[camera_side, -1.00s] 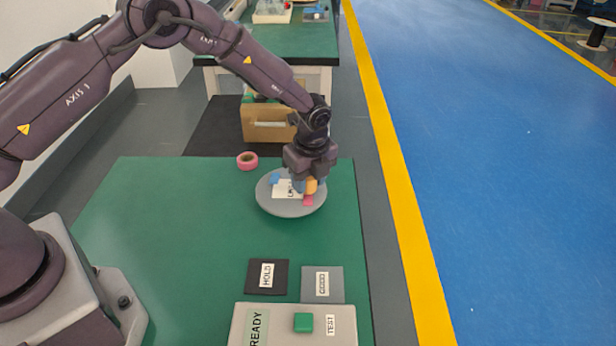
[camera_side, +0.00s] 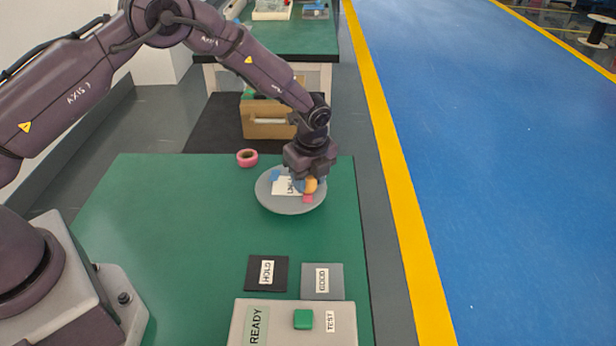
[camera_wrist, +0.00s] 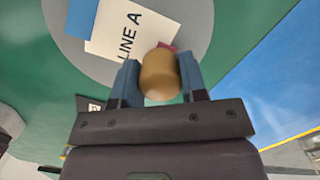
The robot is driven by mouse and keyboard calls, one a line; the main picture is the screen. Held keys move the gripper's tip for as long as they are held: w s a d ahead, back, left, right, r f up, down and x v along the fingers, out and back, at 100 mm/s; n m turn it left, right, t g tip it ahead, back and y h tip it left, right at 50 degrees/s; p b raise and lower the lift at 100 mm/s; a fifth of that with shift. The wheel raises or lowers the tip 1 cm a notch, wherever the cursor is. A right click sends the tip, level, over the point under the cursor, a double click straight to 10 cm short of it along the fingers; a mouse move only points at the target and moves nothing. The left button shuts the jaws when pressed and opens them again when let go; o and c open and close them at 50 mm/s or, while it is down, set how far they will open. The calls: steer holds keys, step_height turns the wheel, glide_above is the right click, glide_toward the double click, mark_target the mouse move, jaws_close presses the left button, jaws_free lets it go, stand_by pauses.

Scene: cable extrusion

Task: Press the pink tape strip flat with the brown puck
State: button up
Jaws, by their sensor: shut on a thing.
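My gripper (camera_wrist: 159,80) is shut on the brown puck (camera_wrist: 159,73), with a blue finger on each side of it. In the side view the puck (camera_side: 311,185) shows at my gripper (camera_side: 308,184), low over the right part of the grey round plate. The pink tape strip (camera_side: 308,198) shows just in front of the puck. In the wrist view only a bit of the strip (camera_wrist: 168,47) shows past the puck. Whether the puck touches the strip I cannot tell. The white LINE A card (camera_wrist: 128,35) lies on the plate (camera_side: 285,208), left of the puck.
A blue tape strip (camera_side: 275,175) is at the card's far left corner. A pink tape roll (camera_side: 247,158) lies behind the plate. HOLD (camera_side: 266,274) and GOOD (camera_side: 322,282) pads and a box with a green button (camera_side: 303,319) are in front. The table's left side is clear.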

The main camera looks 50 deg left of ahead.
steer(key=shift+r, duration=3.5)
